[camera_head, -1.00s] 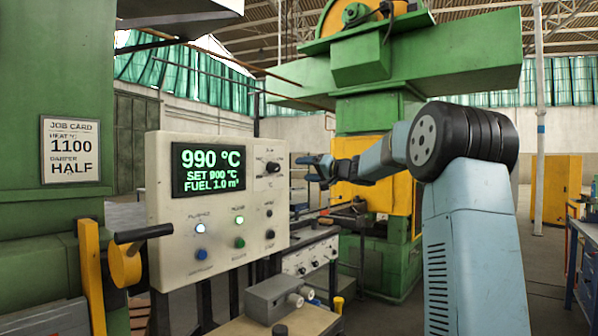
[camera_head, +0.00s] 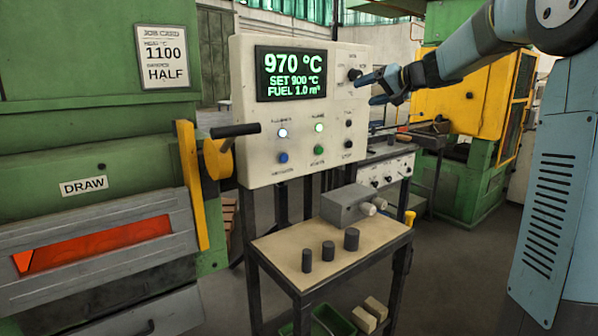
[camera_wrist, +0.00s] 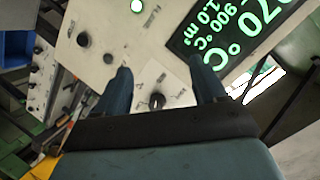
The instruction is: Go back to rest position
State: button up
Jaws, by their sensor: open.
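My gripper (camera_head: 377,88) is open and empty at the right edge of the control panel (camera_head: 246,75), close to the upper-right black knob (camera_head: 355,74). In the wrist view, my two blue fingers (camera_wrist: 162,92) stand apart, with a black knob (camera_wrist: 157,101) showing between them; I cannot tell whether they touch the panel. The panel display (camera_head: 292,73) reads 970 °C, SET 900 °C, FUEL 1.0 m³. A white lamp and a green lamp are lit on the panel.
A job card (camera_head: 163,57) reads 1100 and HALF. A black-handled lever (camera_head: 236,130) sticks out left of the panel. A small table (camera_head: 285,246) with dark cylinders and a grey box (camera_head: 347,204) stands below. A furnace slot (camera_head: 95,245) glows orange at lower left.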

jog(key=s+a+f+n+g+h, duration=0.1)
jog(key=s+a+f+g+h, duration=0.2)
jog(key=s, duration=0.7)
jog(key=s+a+f+g+h, duration=0.1)
jog(key=s+a+f, duration=0.3)
jog(key=s, duration=0.6)
jog(key=s+d+f+h, duration=0.2)
jog(key=s+d+f, duration=0.2)
jog(key=s, duration=0.7)
jog(key=s+d+f+g+h, duration=0.1)
jog(key=s+d+f+h, duration=0.2)
jog(key=s+f, duration=0.5)
jog(key=s+d, duration=0.1)
jog(key=s, duration=0.3)
jog(key=shift+s+d+f+h, duration=0.15)
jog(key=shift+s+d+h, duration=0.15)
jog(key=shift+d, duration=0.1)
jog(key=shift+c, duration=0.5)
